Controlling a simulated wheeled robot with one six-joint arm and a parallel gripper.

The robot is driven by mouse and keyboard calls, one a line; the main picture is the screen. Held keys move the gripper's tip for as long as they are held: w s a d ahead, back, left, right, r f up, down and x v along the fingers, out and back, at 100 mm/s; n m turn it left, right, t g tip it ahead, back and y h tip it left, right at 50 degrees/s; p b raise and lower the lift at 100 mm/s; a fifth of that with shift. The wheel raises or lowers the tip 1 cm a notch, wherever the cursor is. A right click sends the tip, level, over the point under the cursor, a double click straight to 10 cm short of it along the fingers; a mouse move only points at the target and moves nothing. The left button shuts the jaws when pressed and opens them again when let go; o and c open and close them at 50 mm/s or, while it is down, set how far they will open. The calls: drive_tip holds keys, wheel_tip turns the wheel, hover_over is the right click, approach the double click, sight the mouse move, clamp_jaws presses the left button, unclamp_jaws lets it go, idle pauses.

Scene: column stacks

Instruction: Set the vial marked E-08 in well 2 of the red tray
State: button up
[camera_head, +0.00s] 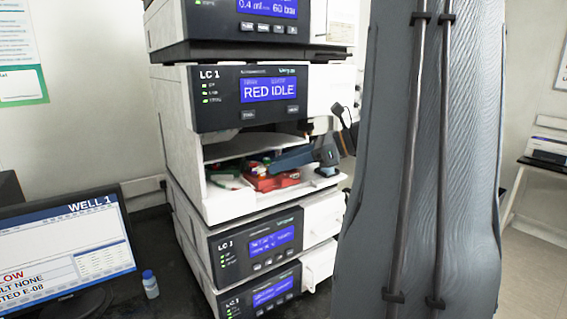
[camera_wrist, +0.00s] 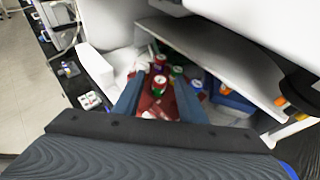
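The red tray (camera_head: 285,182) sits in the open bay of the instrument stack; in the wrist view, the red tray (camera_wrist: 152,106) lies between and beyond my fingers. Several capped vials stand there, including a red-capped vial (camera_wrist: 160,84) between my fingertips, with clear gaps on both sides, and a green-capped vial (camera_wrist: 176,72) behind it. No vial marking is legible, so I cannot tell which is E-08. Well numbers are not readable. My gripper (camera_wrist: 160,82) is open and reaches into the bay from the right; its blue-grey finger shows in the head view (camera_head: 293,158).
A white panel (camera_wrist: 225,60) overhangs the bay on the right. A blue tray (camera_wrist: 232,99) stands beside the red one. The module display (camera_head: 269,88) reads "RED IDLE". The monitor (camera_head: 75,245) shows "WELL 1" and "E-08". A blue-capped bottle (camera_head: 150,286) stands on the dark bench.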

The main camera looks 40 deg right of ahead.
drive_tip(key=b+v, duration=0.2)
drive_tip(key=v, duration=0.6)
drive_tip(key=shift+f, duration=0.1)
